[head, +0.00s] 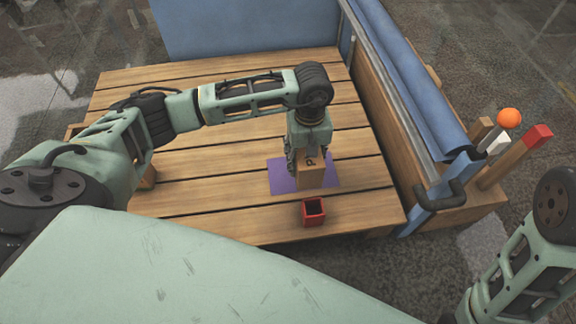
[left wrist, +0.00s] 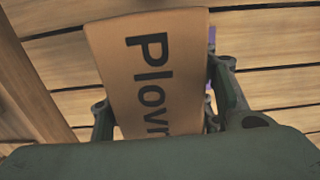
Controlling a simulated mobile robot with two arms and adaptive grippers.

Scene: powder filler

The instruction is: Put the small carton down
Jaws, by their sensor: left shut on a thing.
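The small carton (head: 311,177) is a tan-brown box with dark lettering. It stands upright at the purple mat (head: 283,179) on the wooden table, though I cannot tell whether its base touches the mat. My left gripper (head: 308,158) points down from above and is shut on the carton. In the left wrist view the carton (left wrist: 150,65) fills the middle between the fingers of my left gripper (left wrist: 165,115), with the letters "Plovr" showing. A sliver of purple shows behind it. My right gripper is not in view.
A small red open box (head: 314,212) stands on the table just in front of the mat. A blue-covered wooden side (head: 400,90) bounds the table's right. Upright posts (head: 520,155) with orange, white and red tops stand beyond it. Bare planks lie left and behind.

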